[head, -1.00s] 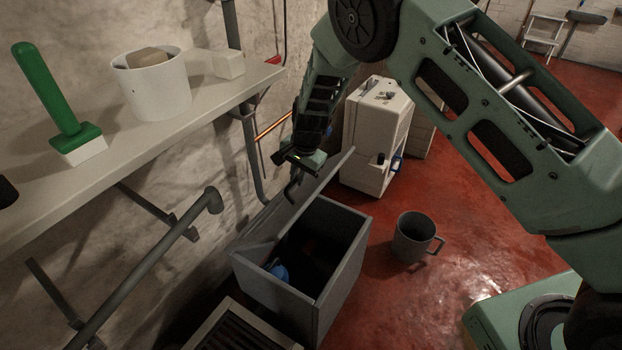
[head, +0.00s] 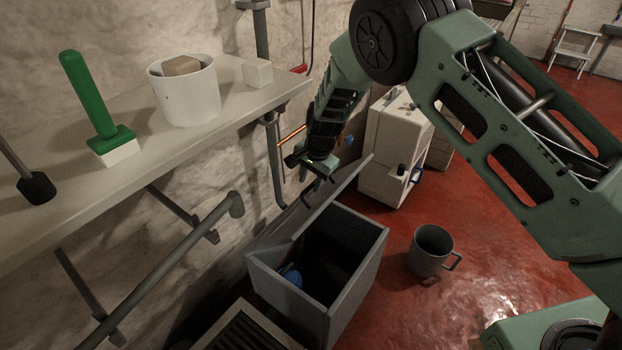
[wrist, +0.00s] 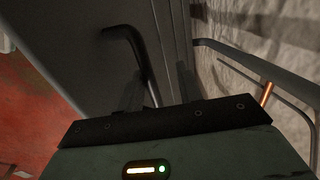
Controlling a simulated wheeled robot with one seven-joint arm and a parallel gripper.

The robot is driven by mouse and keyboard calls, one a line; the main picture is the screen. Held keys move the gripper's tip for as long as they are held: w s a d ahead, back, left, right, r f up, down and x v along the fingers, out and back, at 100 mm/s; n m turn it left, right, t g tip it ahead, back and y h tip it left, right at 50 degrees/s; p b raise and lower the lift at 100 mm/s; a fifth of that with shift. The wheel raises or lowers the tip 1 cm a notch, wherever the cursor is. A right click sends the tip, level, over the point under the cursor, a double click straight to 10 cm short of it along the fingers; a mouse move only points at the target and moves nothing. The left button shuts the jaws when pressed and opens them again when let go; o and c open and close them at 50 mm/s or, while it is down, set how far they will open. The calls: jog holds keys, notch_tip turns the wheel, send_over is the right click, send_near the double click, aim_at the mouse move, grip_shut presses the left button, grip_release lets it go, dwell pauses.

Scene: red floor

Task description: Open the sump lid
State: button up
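The sump (head: 345,300) is a grey open-topped box on the floor, beside the wall. Its grey lid (head: 335,198) stands raised and tilted along the wall side, and the dark inside of the box shows. A blue rounded thing (head: 291,277) is inside. My gripper (head: 316,186) is at the lid's wall-facing side, near its upper edge. In the wrist view a black bent handle (wrist: 129,47) stands against the grey lid surface (wrist: 75,45). My gripper's dark fingers (wrist: 158,92) look apart, with the handle's near end between or beside them; contact is unclear.
A grey mug (head: 430,252) stands on the red floor right of the box. A white cabinet (head: 390,150) is behind. A shelf (head: 210,125) holds a green-handled tool (head: 98,115) and white pot (head: 187,95). A wall rail (head: 165,270) and dark grate (head: 245,335) are close by.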

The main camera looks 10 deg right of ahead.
jog(key=shift+w+d+r, duration=0.1)
jog(key=shift+r, duration=0.05)
jog(key=shift+r, duration=0.2)
notch_tip(320, 180, up, 11)
jog(key=s+d, duration=0.1)
jog(key=shift+s+d+p, duration=0.3)
jog(key=shift+s+p, duration=0.1)
jog(key=shift+p, duration=0.05)
